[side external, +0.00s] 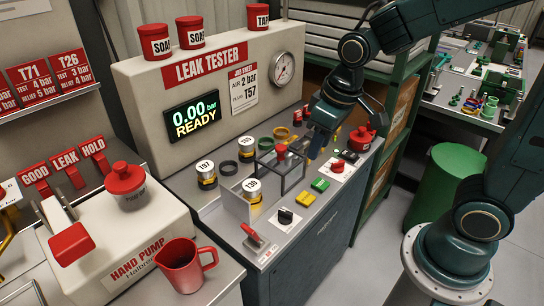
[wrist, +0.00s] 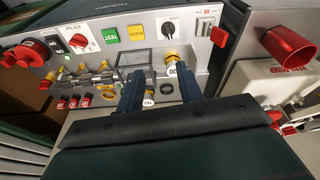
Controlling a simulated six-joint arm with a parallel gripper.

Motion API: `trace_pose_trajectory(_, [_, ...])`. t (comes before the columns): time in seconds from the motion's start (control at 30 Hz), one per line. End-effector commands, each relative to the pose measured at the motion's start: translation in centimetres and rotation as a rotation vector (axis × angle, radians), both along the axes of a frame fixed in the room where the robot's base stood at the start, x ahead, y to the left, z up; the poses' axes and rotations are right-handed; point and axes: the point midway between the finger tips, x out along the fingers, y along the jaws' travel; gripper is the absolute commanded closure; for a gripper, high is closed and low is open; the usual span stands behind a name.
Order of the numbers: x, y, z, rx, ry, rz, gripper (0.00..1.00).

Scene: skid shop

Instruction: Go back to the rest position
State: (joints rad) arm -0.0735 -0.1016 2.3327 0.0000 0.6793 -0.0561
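My gripper (side external: 316,142) hangs over the tester's bench, near the right end of the wire-frame guard (side external: 282,175). In the wrist view my gripper (wrist: 160,82) has its two blue fingers well apart, with nothing visibly held between them. Beyond the fingers, in the wrist view, a numbered brass-and-white part (wrist: 171,70) stands on the bench. In the side view several such parts show, including one labelled 197 (side external: 206,175) and one labelled 139 (side external: 252,190). The tester display (side external: 193,115) reads 0.00 bar, READY. My fingertips are partly hidden in the side view.
The leak tester (side external: 140,82) backs the bench. Dark and yellow rings (side external: 263,143), buttons (side external: 320,185), a red lever (side external: 252,235) and a red knob (side external: 360,138) surround the guard. A red jug (side external: 182,266) stands front left. A green bin (side external: 443,190) stands right.

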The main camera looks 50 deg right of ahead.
Motion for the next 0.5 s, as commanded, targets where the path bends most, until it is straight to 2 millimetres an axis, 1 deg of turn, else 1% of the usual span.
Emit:
trace_pose_trajectory(0.03, [-0.7,-0.2,0.9,0.003,-0.022,-0.009,0.64])
trace_pose_trajectory(0.2, [-3.0,-0.8,3.3,0.008,-0.072,-0.034,0.64])
trace_pose_trajectory(0.5, [-7.4,-1.6,6.3,0.019,-0.165,-0.080,0.64])
